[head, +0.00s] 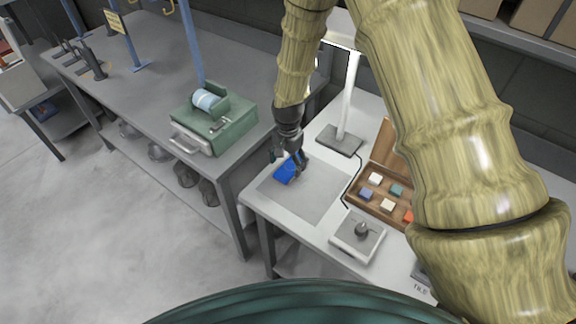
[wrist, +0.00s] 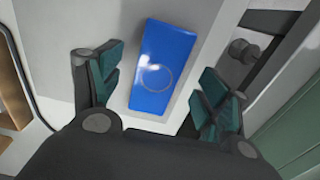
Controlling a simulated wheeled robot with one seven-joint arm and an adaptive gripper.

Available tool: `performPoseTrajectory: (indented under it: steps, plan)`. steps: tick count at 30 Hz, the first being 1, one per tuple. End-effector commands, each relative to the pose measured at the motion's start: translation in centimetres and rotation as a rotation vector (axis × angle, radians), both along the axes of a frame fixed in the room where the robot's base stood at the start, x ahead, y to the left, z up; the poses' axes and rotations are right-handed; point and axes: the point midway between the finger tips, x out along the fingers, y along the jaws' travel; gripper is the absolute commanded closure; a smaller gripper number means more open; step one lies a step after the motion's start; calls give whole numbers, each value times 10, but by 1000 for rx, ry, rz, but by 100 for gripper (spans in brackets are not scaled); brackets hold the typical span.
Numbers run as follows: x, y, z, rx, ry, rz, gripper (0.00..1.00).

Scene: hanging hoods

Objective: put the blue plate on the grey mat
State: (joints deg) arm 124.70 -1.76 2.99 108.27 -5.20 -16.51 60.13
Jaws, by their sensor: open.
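The blue plate (head: 286,172) is a flat rectangle at the far left corner of the grey mat (head: 313,203). In the wrist view the plate (wrist: 162,68) shows a thin ring mark and a bright glint, with grey mat (wrist: 203,22) around its upper part. It appears to lie on the mat. My gripper (head: 289,160) is over the plate. In the wrist view my gripper's (wrist: 162,80) teal-padded fingers are open, one on each side of the plate, with gaps between. I cannot tell how high the fingers are above the mat.
A lamp (head: 346,110) stands behind the mat. A wooden box (head: 365,192) of coloured blocks is to the right. A small scale-like device (head: 357,236) sits front right. A green machine (head: 213,118) stands on the neighbouring bench. The middle of the mat is clear.

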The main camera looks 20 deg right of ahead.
Motion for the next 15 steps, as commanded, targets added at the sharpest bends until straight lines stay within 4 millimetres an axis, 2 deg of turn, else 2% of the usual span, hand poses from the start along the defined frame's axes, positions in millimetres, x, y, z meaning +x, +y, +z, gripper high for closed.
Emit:
performPoseTrajectory:
  steps: [9, 15]
  plan:
    - [1, 0, 54, 0, -4, -2, 24]
    - [0, 0, 80, -1, -1, 0, 24]
